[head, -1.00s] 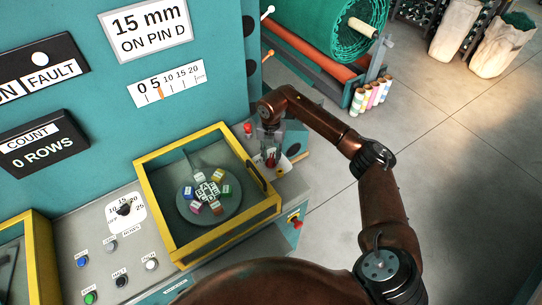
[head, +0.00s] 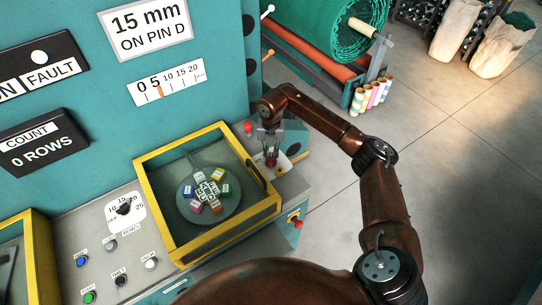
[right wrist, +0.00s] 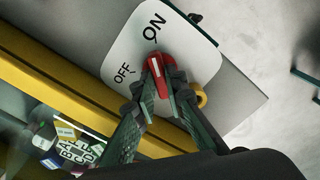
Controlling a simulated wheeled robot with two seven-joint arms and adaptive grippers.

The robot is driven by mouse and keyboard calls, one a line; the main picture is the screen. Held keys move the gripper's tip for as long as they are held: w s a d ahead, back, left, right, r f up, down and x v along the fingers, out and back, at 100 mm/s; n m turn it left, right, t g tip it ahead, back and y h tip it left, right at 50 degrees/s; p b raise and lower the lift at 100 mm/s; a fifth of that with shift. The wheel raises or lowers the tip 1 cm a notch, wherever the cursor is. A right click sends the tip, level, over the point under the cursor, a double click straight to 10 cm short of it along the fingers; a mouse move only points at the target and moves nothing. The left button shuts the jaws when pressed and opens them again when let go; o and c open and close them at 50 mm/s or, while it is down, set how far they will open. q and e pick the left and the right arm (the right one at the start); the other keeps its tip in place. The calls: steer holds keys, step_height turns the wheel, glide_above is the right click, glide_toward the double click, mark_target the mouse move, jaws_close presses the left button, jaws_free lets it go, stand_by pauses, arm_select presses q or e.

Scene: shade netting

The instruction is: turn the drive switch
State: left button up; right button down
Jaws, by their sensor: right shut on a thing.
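The drive switch (right wrist: 158,72) is a red handle with a white mark, on a white plate (right wrist: 198,62) lettered OFF and ON, in the right wrist view. The handle's far end points up toward the ON lettering. My right gripper (right wrist: 157,84) is shut on the handle, one finger on each side. In the head view my right gripper (head: 270,151) is at the right end of the console, and the red handle (head: 271,161) shows small under it. My left gripper is not in view.
A yellow-framed window (head: 152,205) over a round plate of coloured blocks lies left of the switch. A red knob (head: 248,128) stands behind, and a red-and-yellow switch (head: 295,221) is on the console's front. A green netting roll (head: 335,30) is beyond; open floor lies right.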

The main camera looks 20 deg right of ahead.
steer(key=n+b, duration=0.1)
steer(key=n, duration=0.2)
steer(key=shift+d+f, duration=0.1)
steer(key=n+b, duration=0.2)
steer(key=n, duration=0.3)
steer(key=n+b, duration=0.1)
steer(key=n, duration=0.3)
steer(key=shift+n+b, duration=0.65)
steer(key=shift+n, duration=1.55)
steer(key=c, duration=2)
jaws_free()
steer(key=shift+o, duration=0.2)
steer(key=shift+r, duration=0.2)
